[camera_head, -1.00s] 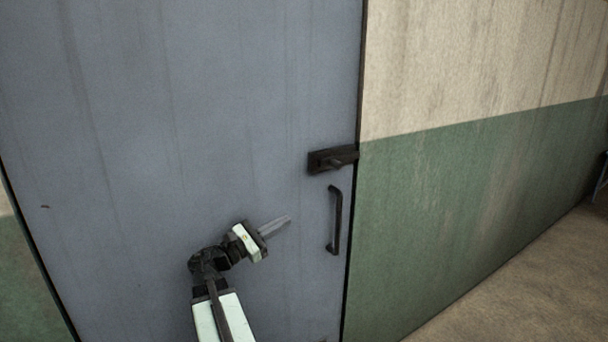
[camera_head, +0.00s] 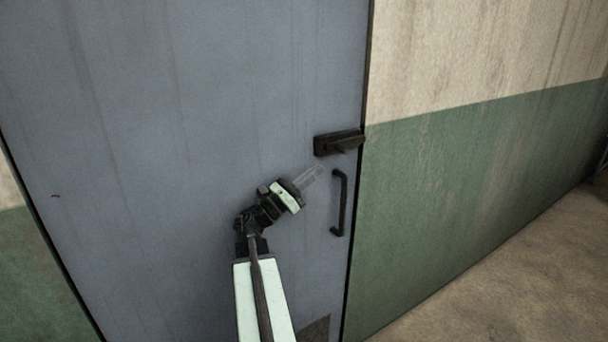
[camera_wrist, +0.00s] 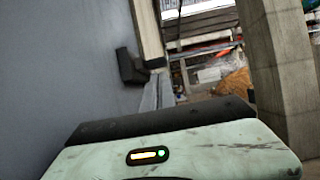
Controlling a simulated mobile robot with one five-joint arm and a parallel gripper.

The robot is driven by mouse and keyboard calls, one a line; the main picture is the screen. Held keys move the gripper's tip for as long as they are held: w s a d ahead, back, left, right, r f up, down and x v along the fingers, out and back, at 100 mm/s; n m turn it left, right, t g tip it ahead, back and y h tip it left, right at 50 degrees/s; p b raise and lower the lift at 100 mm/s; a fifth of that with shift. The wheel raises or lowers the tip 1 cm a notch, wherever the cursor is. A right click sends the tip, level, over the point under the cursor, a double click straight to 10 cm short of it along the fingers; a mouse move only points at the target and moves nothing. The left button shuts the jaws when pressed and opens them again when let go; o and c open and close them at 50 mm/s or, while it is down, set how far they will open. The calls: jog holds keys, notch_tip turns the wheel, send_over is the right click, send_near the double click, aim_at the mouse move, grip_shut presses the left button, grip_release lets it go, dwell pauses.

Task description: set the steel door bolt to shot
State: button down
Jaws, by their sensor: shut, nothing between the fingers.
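The steel door bolt (camera_head: 338,142) is a dark bar on a plate at the right edge of the grey door (camera_head: 200,110), just above the handle. Its right end reaches the door's edge; I cannot tell how far it enters the frame. My gripper (camera_head: 318,169) is shut and empty, a little below and left of the bolt, apparently not touching it. In the wrist view the pale fingers (camera_wrist: 158,93) point ahead, and a dark block (camera_wrist: 131,66) on the door, likely the bolt, lies just beyond them to the left.
A dark vertical pull handle (camera_head: 339,203) stands close to the right of my gripper, under the bolt. The green and cream wall (camera_head: 440,190) runs off to the right. Bare floor (camera_head: 500,280) is clear there. The wrist view shows cluttered shelves (camera_wrist: 205,60) far off.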

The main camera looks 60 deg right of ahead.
jog(key=p+x, duration=0.2)
jog(key=x, duration=0.5)
jog(key=shift+d, duration=0.1)
